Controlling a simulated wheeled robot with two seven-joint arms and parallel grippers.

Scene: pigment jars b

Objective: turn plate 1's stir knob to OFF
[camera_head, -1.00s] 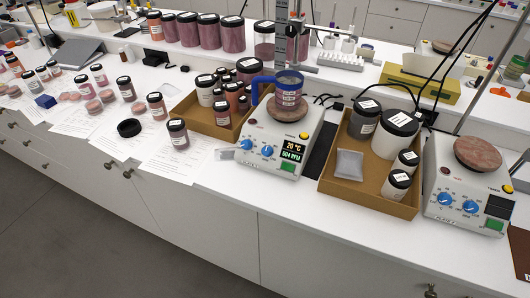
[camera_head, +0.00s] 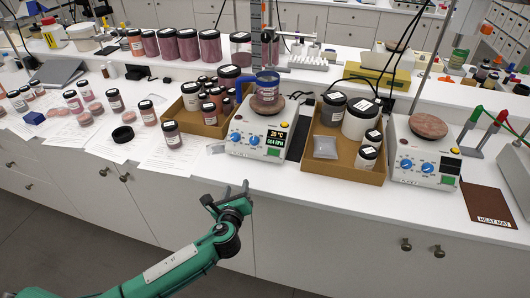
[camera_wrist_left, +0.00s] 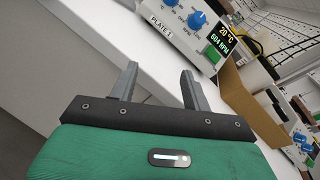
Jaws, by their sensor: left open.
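Plate 1 (camera_head: 271,128) is the white hot plate left of centre in the head view. Its display reads 20 °C and 604 RPM. My left gripper (camera_head: 227,192) is open and empty, in front of and below the bench edge, apart from the knobs. My right gripper is not seen.
A cardboard tray of jars (camera_head: 188,122) stands left of plate 1, another tray (camera_head: 345,172) right of it. A second hot plate (camera_head: 423,165) and a brown heat mat (camera_head: 489,204) are farther right. Papers, jars and a black ring (camera_head: 123,134) lie left.

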